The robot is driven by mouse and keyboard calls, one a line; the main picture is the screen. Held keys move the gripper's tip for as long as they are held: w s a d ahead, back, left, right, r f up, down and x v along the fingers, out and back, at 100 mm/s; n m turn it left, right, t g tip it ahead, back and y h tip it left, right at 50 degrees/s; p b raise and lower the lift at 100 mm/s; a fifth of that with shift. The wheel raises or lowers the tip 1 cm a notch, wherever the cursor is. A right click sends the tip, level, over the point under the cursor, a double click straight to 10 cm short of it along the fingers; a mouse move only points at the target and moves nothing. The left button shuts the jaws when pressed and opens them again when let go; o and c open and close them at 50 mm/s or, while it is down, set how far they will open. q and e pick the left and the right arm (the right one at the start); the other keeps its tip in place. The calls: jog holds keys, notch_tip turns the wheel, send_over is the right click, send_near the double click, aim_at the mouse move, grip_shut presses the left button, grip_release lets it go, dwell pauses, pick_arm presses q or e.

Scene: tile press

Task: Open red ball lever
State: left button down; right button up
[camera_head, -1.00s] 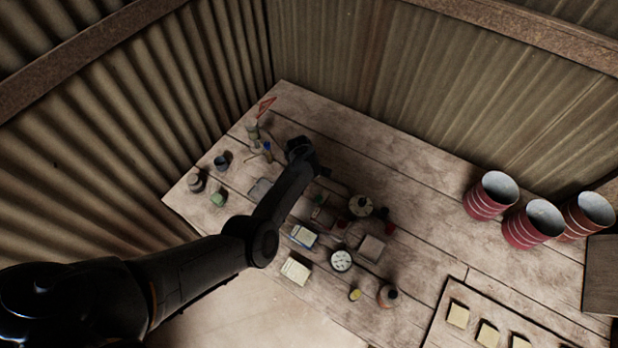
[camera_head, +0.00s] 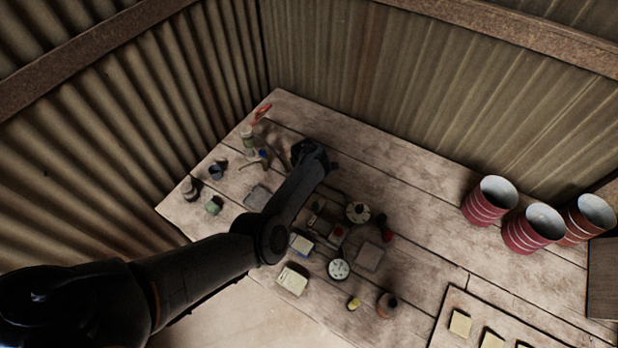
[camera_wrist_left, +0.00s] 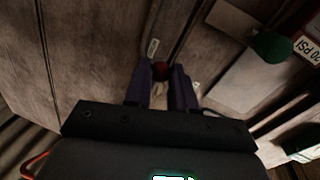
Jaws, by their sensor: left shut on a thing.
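The lever's shaft is mostly hidden by the fingers and the gripper body. In the head view my left gripper (camera_head: 325,167) is over the back part of the wooden table (camera_head: 420,215), and the ball between its fingers cannot be made out there. My right gripper is in neither view.
In the wrist view a green knob (camera_wrist_left: 271,46) and a PSI label (camera_wrist_left: 306,47) are at the upper right. In the head view, small containers and parts lie around the arm. Red striped buckets (camera_head: 490,201) stand at the right. The table's back middle is clear.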

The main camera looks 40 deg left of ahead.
pick_arm(q)
jog(key=c, duration=1)
grip_release()
jog(key=shift+o, duration=0.2)
jog(key=shift+r, duration=0.1)
notch_tip(320, 180, up, 10)
jog(key=s+p, duration=0.2)
jog(key=p, duration=0.1)
jog(key=shift+d+r, duration=0.2)
jog(key=shift+d, duration=0.15)
